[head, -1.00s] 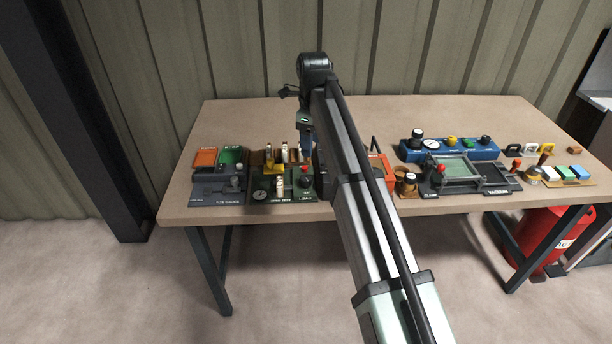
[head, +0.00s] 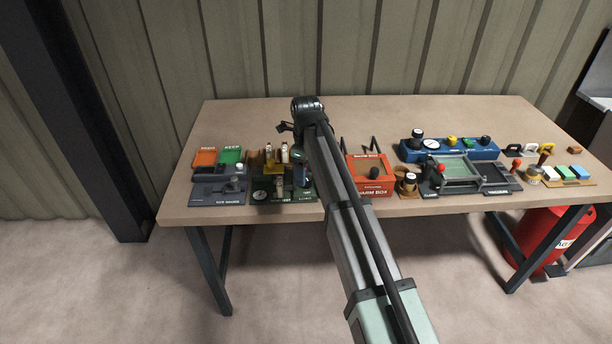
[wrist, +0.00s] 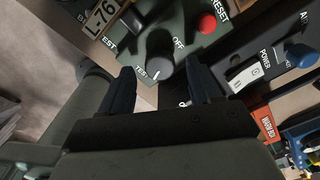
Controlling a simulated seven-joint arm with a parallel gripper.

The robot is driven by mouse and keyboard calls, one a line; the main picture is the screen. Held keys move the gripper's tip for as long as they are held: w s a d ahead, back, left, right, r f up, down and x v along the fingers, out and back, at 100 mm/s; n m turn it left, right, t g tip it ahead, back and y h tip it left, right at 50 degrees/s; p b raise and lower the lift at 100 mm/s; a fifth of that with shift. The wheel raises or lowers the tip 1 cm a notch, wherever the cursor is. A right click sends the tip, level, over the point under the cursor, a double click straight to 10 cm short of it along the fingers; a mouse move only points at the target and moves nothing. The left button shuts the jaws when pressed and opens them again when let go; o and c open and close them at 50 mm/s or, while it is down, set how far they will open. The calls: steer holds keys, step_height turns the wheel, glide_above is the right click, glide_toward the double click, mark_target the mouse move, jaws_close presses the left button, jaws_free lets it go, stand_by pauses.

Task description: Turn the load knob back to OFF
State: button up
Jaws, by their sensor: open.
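The load knob (wrist: 155,54) is a dark round knob on a green panel (wrist: 186,14) in the wrist view, with TEST and OFF printed beside it. A short white mark shows at its lower edge. I cannot tell for certain which label it points at. My gripper (wrist: 163,86) is open, its two dark fingers reaching toward the knob from either side. Whether they touch it is not clear. In the head view my gripper (head: 302,184) is low over the right side of the green tester (head: 270,198), and my arm hides the knob there.
A red RESET button (wrist: 207,23) sits close to the knob. A dark panel with a white POWER switch (wrist: 247,73) and blue knob (wrist: 301,55) lies to the right. An orange warm box (head: 370,190) stands right of my arm. The rear of the table (head: 240,118) is clear.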

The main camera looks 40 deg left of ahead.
steer(key=shift+f, duration=0.9)
steer(key=shift+c, duration=0.3)
steer(key=c, duration=1)
